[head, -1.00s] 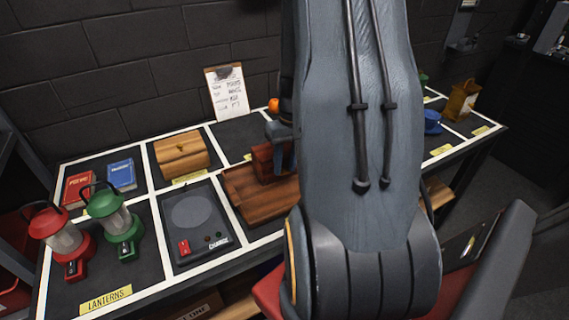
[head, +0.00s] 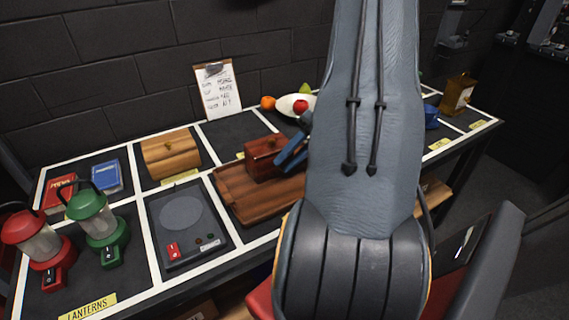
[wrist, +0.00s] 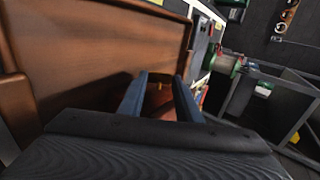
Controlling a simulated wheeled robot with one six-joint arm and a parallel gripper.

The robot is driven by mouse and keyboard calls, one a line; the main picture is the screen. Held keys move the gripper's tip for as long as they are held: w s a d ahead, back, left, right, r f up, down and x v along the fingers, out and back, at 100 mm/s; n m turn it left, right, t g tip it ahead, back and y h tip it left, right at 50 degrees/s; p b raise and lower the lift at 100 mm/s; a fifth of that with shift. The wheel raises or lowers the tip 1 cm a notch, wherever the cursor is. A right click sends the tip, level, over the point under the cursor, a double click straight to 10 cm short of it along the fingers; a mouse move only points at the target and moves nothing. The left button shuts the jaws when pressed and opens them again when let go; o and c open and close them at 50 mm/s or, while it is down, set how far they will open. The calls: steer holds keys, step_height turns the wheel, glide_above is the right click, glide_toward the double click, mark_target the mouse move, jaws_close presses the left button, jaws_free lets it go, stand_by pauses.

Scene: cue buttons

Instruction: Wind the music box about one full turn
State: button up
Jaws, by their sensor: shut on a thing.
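The music box, a reddish-brown wooden box (head: 262,162), stands upright on a wooden tray (head: 232,199) at mid table in the head view. My gripper (head: 291,153) is at the box's right side, its blue fingers close against it. My arm covers what lies just right of the box.
A charger pad (head: 188,225) lies left of the tray, with red and green lanterns (head: 94,222) beyond. A light wooden box (head: 171,155), a clipboard (head: 219,91) and a fruit plate (head: 296,105) are behind. A blue object (head: 431,116) is at right.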

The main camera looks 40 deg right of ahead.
steer(key=shift+d+f+y+b, duration=0.1)
steer(key=shift+f+y+b, duration=0.3)
steer(key=shift+y, duration=0.4)
steer(key=shift+r, duration=0.15)
steer(key=o, duration=1)
steer(key=shift+o, duration=0.2)
steer(key=b+v, duration=0.2)
steer(key=v, duration=0.6)
steer(key=shift+s+f, duration=0.15)
steer(key=shift+f, duration=0.05)
steer(key=shift+c, duration=0.3)
